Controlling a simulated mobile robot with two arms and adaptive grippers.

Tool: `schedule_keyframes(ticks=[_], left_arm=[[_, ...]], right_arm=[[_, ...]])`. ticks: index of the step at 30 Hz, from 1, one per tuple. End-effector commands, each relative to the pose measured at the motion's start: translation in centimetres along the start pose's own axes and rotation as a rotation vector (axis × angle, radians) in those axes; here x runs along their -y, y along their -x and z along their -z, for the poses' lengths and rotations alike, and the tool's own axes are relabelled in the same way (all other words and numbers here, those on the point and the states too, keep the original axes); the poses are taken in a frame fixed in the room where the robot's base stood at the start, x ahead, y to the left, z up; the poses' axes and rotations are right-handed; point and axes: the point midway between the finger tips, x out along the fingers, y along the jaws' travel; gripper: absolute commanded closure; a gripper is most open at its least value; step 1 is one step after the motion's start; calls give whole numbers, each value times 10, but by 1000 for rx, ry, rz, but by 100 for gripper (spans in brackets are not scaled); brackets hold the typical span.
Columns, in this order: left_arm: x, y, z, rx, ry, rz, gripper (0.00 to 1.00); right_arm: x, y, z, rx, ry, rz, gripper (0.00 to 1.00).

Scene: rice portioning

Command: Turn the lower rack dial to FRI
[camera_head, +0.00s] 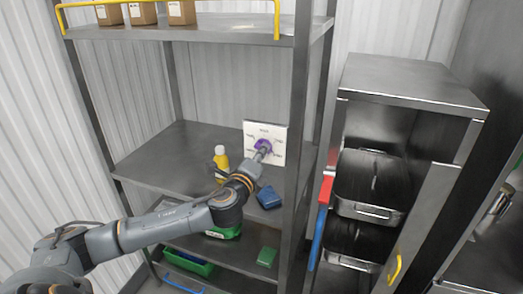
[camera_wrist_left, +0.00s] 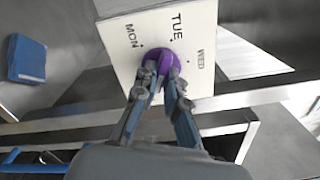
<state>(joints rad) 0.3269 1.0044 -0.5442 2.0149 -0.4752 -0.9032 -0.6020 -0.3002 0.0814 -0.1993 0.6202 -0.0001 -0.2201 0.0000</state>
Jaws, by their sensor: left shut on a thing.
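The rack dial is a purple knob (camera_wrist_left: 160,66) on a white panel (camera_wrist_left: 120,62) with day names in black letters. In the left wrist view MON, TUE and WED can be read; the other labels are out of frame or hidden. My left gripper (camera_wrist_left: 160,85) is shut on the purple knob, a finger on each side. In the head view the panel (camera_head: 279,130) stands on the rack's middle shelf, with the knob (camera_head: 263,144) partly behind my left gripper (camera_head: 260,154). Which label the knob points to cannot be told. My right gripper is not in view.
A yellow bottle (camera_head: 221,160) and a blue block (camera_head: 268,197) are on the shelf (camera_head: 165,160) beside my left arm. A green block (camera_head: 267,257) and green tray (camera_head: 187,262) are lower down. Boxes (camera_head: 181,12) stand on top. A metal cabinet (camera_head: 412,82) stands right.

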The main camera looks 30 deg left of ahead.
Motion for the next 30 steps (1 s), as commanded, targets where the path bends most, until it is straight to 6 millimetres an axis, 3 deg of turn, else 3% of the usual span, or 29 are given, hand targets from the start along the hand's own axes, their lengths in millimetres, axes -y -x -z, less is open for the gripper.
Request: schedule_keyframes(ticks=[20,21,23,30], left_arm=[[-2,0,1,-2,-57,-2,100],[-2,0,1,-2,-57,-2,81],[-2,0,1,-2,-57,-2,68],[-1,0,0,-1,-55,-1,66]], right_arm=[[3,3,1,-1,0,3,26],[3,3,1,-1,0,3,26],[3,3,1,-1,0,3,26],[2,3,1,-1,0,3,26]])
